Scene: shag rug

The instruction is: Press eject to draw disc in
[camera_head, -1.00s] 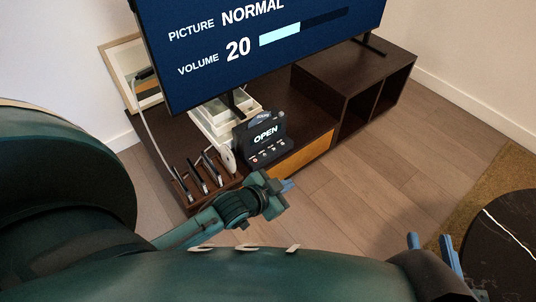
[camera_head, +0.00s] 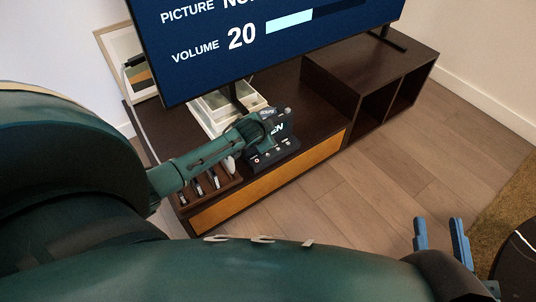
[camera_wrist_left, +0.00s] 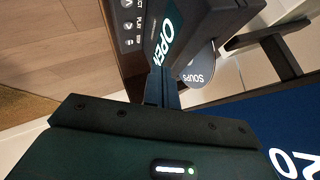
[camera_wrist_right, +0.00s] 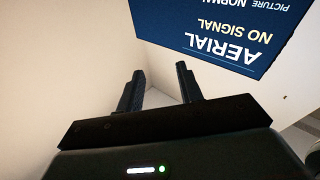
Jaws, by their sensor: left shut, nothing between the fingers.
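The dark disc player (camera_head: 285,154) stands on the TV bench, its front buttons visible beside my left arm. Its lit screen is partly hidden; in the left wrist view the player (camera_wrist_left: 205,22) shows "OPEN" and a column of labelled buttons (camera_wrist_left: 130,22). A pale disc (camera_wrist_left: 202,73) marked "SOUPS" shows beside the player there; how far it sits in the slot I cannot tell. My left gripper (camera_wrist_left: 161,78) is shut and empty, with its tips close to the player's front; contact is unclear. My right gripper (camera_head: 441,222) is open and empty, far from the player.
A large TV (camera_head: 250,45) stands just behind the player. A pale tray (camera_head: 212,108) lies behind my left forearm, and a slotted rack (camera_head: 212,186) is at the bench's left end. Open wood floor (camera_head: 390,165) lies in front.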

